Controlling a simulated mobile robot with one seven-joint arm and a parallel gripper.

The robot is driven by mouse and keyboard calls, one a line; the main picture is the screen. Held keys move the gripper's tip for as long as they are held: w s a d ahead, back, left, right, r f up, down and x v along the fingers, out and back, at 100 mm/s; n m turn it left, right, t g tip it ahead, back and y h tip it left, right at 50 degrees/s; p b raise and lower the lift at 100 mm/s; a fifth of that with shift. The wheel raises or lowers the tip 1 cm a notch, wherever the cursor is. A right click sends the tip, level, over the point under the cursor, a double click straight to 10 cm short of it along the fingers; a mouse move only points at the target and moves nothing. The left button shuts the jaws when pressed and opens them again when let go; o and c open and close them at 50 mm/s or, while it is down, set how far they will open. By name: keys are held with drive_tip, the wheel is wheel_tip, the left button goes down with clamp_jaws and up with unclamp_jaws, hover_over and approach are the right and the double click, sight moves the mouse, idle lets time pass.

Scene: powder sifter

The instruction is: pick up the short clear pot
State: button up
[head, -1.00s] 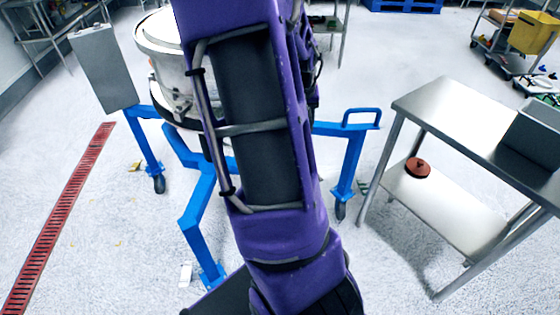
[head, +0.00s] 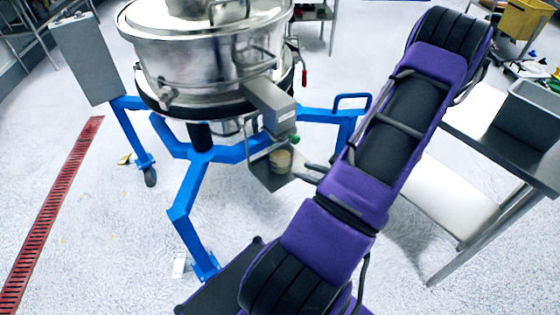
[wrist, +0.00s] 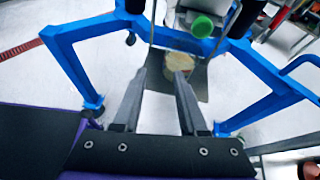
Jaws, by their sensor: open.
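The short clear pot (head: 281,160), with pale beige contents, stands on a small grey metal shelf (head: 268,179) below the sifter's outlet spout. My gripper (head: 310,172) is just right of it in the head view, open, with nothing between the fingers. In the wrist view the pot (wrist: 183,62) lies just beyond the fingertips (wrist: 160,74). It sits right of the middle of the gap, and the right fingertip overlaps its lower part. I cannot tell whether that finger touches it.
The steel sifter (head: 205,55) stands on a blue wheeled frame (head: 185,195), with its grey spout (head: 268,102) directly above the pot. A green knob (wrist: 202,27) is close behind the pot. A grey control box (head: 88,58) stands left, a steel table (head: 478,115) right.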

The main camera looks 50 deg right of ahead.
drive_tip(key=m, duration=0.1)
drive_tip(key=h+b, duration=0.1)
approach(269, 154)
drive_tip(key=w+d+f, duration=0.1)
drive_tip(key=w, duration=0.1)
drive_tip(key=x, duration=0.3)
drive_tip(key=b+x, duration=0.1)
drive_tip(key=x, duration=0.1)
drive_tip(key=shift+w+a+f, duration=0.2)
drive_tip(key=shift+a+f, duration=0.05)
drive_tip(key=shift+c, duration=0.4)
clamp_jaws()
drive_tip(key=shift+s, duration=0.15)
idle(0.7)
